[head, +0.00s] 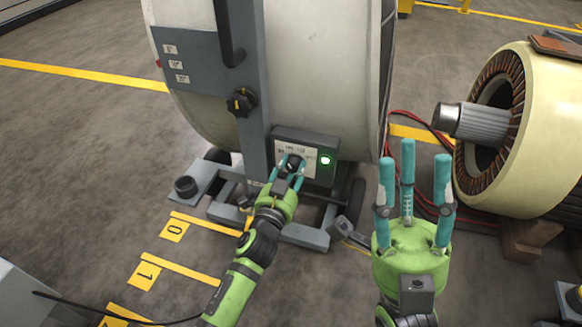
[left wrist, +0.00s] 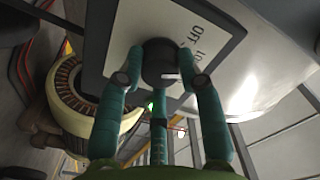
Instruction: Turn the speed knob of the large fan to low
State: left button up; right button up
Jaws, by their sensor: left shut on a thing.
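The large fan (head: 310,60) is a big white drum on a grey wheeled frame. Its control box (head: 327,143) sits low on the frame, with a white label plate and a lit green light (head: 325,160). The dark speed knob (head: 293,163) is on the plate; in the left wrist view the knob (left wrist: 160,62) has a white mark, and "OFF" and part of another word are printed beside it. My left gripper (head: 290,168) is shut on the knob, its teal fingers around it. My right gripper (head: 410,165) is open and empty, right of the box, fingers pointing up.
A black tilt knob (head: 241,102) is on the fan's upright post. A cream stator with copper windings (head: 520,130) rests on wooden blocks (head: 530,238) at right. Red cables (head: 425,125) lie between. Yellow floor marks numbered 0 (head: 174,228) and 1 (head: 146,271) are at left.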

pick_arm(q)
jog(key=shift+r+m, duration=0.35)
jog(key=shift+m, duration=0.25)
jog(key=shift+d, duration=0.1)
jog(key=shift+w, duration=0.1)
jog(key=o, duration=1.1)
jog(key=shift+o, duration=0.2)
jog(key=shift+f, duration=0.2)
jog(key=shift+s, duration=0.25)
jog(key=v, duration=1.1)
jog(key=shift+s, duration=0.25)
